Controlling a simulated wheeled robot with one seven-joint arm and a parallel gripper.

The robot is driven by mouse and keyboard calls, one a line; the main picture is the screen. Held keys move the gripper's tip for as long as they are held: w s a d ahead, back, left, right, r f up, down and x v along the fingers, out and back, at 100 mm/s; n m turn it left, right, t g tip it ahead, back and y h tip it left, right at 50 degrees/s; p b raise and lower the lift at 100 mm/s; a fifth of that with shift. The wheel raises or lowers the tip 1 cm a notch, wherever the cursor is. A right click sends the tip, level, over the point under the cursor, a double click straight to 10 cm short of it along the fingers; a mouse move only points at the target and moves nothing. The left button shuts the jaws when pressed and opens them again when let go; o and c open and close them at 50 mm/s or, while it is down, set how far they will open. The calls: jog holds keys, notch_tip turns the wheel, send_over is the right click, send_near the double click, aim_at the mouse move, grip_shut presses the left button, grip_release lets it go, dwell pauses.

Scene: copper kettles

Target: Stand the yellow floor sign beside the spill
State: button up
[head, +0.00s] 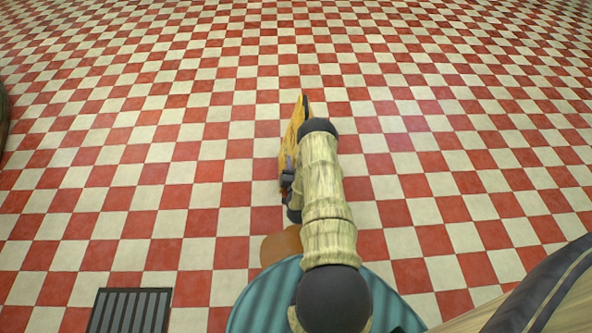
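The yellow floor sign (292,131) shows in the head view near the middle, seen as a narrow slanted yellow panel with a dark edge at its top. My arm covers its right side. My gripper (288,181) is at the near, lower end of the sign, as a small dark shape beside my arm. Its fingertips are mostly hidden, so I cannot tell whether they grip the sign or only sit beside it. A brown rounded patch (279,246) lies left of my arm, partly covered; I cannot tell whether it is the spill.
The red and cream checkered floor (130,130) is open ahead and to both sides. A dark slatted grate (130,311) lies at the lower left. A dark rounded object (3,115) is cut off at the left edge.

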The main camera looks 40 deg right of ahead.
jog(key=p+v, duration=0.2)
jog(key=v, duration=0.3)
jog(key=shift+s+a, duration=0.2)
jog(key=shift+s, duration=0.15)
jog(key=shift+w, duration=0.15)
jog(key=w+a+r+n+g+y, duration=0.25)
jog(key=w+a+r, duration=0.2)
jog(key=r, duration=0.25)
jog(key=w+a+r+n+g+y, duration=0.1)
jog(key=w+a+r+n+y, duration=0.15)
jog(key=w+r+y, duration=0.35)
jog(key=s+a+r+n+g, duration=0.25)
jog(key=s+a+r, duration=0.35)
jog(key=a+r, duration=0.4)
jog(key=s+a+r+g, duration=0.2)
jog(key=s+r, duration=0.1)
jog(key=s, duration=0.3)
jog(key=s+a+r+n+g, duration=0.1)
jog(key=s+a+r+g, duration=0.1)
jog(key=s+r, duration=0.2)
jog(key=s+a+r+n+g+y, duration=0.1)
jog(key=s+a+r+g, duration=0.1)
jog(key=s, duration=0.8)
jog(key=shift+s+a+r+g, duration=0.25)
jog(key=shift+a+r, duration=0.25)
jog(key=shift+r, duration=0.3)
